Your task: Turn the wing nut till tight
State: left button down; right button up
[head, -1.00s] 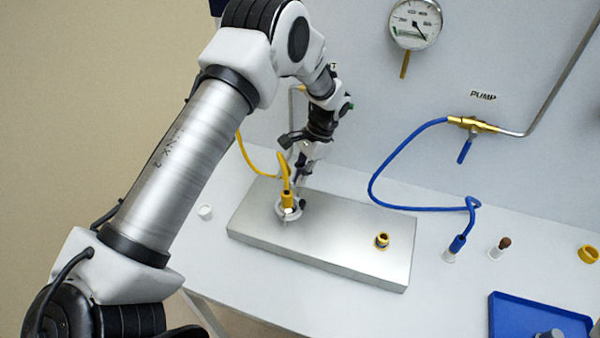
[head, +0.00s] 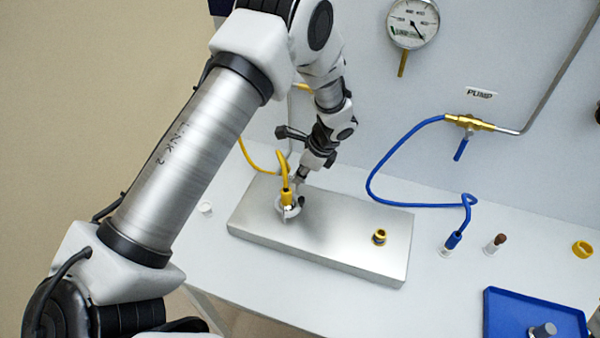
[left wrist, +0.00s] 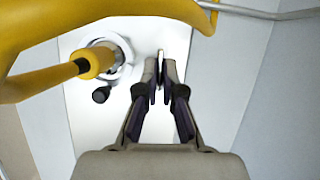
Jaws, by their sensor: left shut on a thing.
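A yellow hose fitting (head: 287,198) stands in a pale clamp ring (head: 283,212) on the metal block, left of its middle. In the left wrist view the fitting (left wrist: 95,62) and ring (left wrist: 122,72) are at upper left, with a dark round knob (left wrist: 101,95) beside the ring. My left gripper (left wrist: 160,82) is beside the ring, its fingers closed on a thin upright metal piece (left wrist: 160,58), apparently a wing of the wing nut. The fingers hide most of it. In the head view my left gripper (head: 301,184) is partly hidden behind the hose and fitting. My right gripper is not in view.
The metal block (head: 340,235) also bears a yellow-ringed port (head: 379,237). A blue hose (head: 372,185) runs from the pump valve (head: 468,122) to the bench. A blue tray (head: 510,312) is at lower right.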

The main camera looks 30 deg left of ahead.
pick_arm(q)
jog(key=shift+s+f+m, duration=0.1)
jog(key=shift+m, duration=0.4)
jog(key=c, duration=1.3)
grip_release()
jog(key=v, duration=1.2)
jog(key=shift+s, duration=0.1)
